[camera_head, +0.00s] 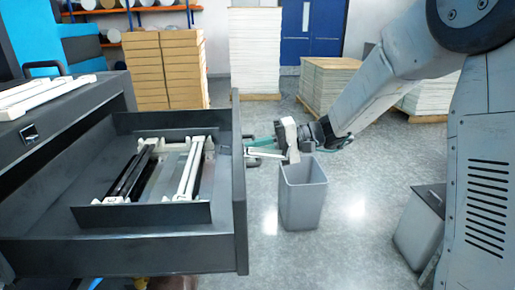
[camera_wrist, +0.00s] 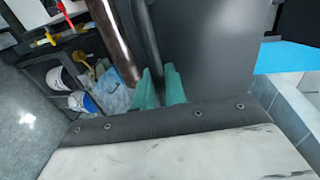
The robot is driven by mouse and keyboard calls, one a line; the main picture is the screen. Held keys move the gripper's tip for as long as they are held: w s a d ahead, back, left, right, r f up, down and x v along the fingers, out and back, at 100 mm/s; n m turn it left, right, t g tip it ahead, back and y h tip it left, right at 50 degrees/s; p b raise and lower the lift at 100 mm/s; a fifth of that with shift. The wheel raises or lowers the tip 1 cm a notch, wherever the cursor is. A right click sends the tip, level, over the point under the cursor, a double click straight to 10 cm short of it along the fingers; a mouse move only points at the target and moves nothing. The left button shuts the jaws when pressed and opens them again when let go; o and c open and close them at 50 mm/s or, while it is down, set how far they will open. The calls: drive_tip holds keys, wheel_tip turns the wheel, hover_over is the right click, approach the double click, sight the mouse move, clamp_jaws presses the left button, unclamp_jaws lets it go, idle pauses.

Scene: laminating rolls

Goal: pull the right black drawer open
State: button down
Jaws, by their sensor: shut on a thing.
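The black drawer (camera_head: 150,243) stands pulled out of the dark machine in the head view, its tall front panel (camera_head: 240,190) facing right. Inside it lie white-ended bars and dark rods. My gripper (camera_head: 257,147) is at the outer side of the front panel. In the wrist view its green fingers (camera_wrist: 160,88) are close together at the dark bar handle (camera_wrist: 146,40), shut on it. The grey panel (camera_wrist: 215,45) is beside the handle. The exact finger contact is partly hidden.
A grey bin (camera_head: 303,195) stands on the floor just right of the drawer front, below my wrist. Stacks of boxes (camera_head: 165,70) and paper (camera_head: 255,50) stand behind. A brown roll (camera_wrist: 115,40) and shelves with containers (camera_wrist: 75,85) show in the wrist view.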

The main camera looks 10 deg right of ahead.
drive_tip(key=c, duration=1.5)
unclamp_jaws()
drive_tip(key=shift+c, duration=0.2)
drive_tip(key=v, duration=0.7)
drive_tip(key=shift+d, duration=0.4)
drive_tip(key=shift+r, duration=0.1)
